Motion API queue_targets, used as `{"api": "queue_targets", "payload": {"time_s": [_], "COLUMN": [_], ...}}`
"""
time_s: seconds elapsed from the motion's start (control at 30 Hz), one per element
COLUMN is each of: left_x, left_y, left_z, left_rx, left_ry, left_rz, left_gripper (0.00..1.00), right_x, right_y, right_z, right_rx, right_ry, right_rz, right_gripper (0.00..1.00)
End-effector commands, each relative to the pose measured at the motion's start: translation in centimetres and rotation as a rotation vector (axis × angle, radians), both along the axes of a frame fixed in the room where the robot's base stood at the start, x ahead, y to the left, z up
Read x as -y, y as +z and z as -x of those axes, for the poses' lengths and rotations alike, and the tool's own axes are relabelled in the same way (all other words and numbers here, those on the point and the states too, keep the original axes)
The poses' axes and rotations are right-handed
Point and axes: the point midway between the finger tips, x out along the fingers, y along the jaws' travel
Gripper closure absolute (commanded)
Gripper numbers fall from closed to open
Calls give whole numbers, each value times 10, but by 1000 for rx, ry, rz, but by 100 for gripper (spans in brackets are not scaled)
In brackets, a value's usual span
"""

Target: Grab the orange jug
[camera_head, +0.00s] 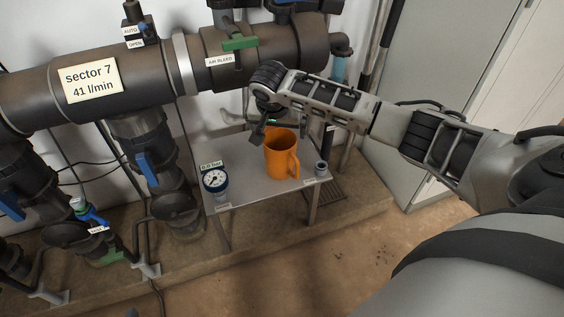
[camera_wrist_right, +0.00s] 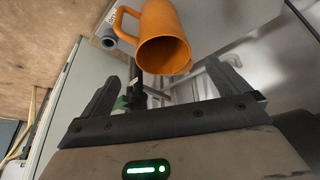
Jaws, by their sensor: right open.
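The orange jug (camera_head: 281,157) stands upright on a small grey metal table (camera_head: 240,185), with its handle on the right side in the head view. In the right wrist view the jug (camera_wrist_right: 166,40) shows its open mouth toward the camera, beyond the fingers, with its handle at the left. My right gripper (camera_head: 264,131) is above and just left of the jug's rim in the head view. Its fingers are open and empty in the right wrist view (camera_wrist_right: 168,95). The jug is not between the fingers as far as I can see. My left gripper is not in view.
A pressure gauge (camera_head: 215,181) stands at the table's left front and a small grey fitting (camera_head: 321,168) at its right. A thick dark pipe (camera_head: 135,75) with a "sector 7" label runs behind and above. A grey cabinet (camera_head: 440,70) stands at the right. Floor in front is clear.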

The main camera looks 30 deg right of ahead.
Motion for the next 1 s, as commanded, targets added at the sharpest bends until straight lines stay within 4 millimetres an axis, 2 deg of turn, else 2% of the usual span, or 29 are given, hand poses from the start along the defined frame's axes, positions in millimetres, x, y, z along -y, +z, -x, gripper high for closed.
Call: {"api": "queue_targets", "payload": {"time_s": [0.03, 0.1, 0.43, 0.63, 0.77, 0.97, 1.0], "left_x": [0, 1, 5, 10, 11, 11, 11], "left_y": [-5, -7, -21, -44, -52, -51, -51], "left_z": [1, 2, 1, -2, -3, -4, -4], "left_rx": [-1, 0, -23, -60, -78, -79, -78], "left_ry": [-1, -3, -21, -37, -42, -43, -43], "left_rz": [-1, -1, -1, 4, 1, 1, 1], "left_gripper": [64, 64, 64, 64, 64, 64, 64], "right_x": [3, 5, 13, 20, 23, 23, 23], "right_y": [-13, -24, -49, -77, -85, -85, -85], "right_z": [-3, -6, -16, -25, -28, -28, -28], "right_rx": [-1, 0, 2, 2, 3, 3, 3], "right_ry": [-1, 0, 2, 2, 3, 3, 3], "right_rz": [0, 0, 0, 0, 0, -1, -1], "right_gripper": [0, 0, 0, 0, 0, 0, 3]}}
